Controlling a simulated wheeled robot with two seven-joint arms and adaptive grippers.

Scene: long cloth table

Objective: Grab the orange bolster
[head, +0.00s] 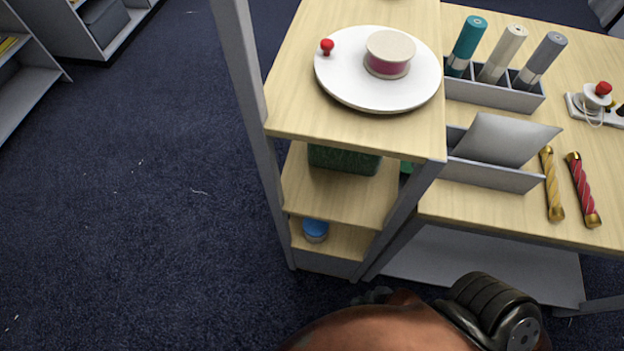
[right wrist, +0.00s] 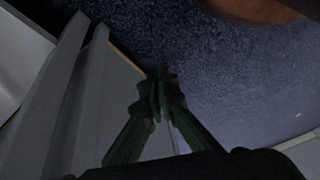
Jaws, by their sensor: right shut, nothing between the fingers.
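I cannot pick out a clear orange bolster in either view. A smooth orange-brown shape runs along the bottom edge of the head view, against a black ribbed joint of mine; it looks like part of my right arm. A similar shape shows at the top right of the right wrist view. My right gripper (right wrist: 162,85) is shut and empty, pointing down over the dark carpet beside the shelf. In the head view only a small dark part of this gripper (head: 374,295) shows past the orange-brown shape. My left gripper is not in view.
A wooden shelf unit (head: 290,115) holds a white disc (head: 345,85) on top, with a green box (head: 343,160) and blue-lidded jar (head: 315,230) lower. A table (head: 465,205) at right bears upright rolls, a divider and twisted rods. Dark carpet (head: 130,210) at left is open.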

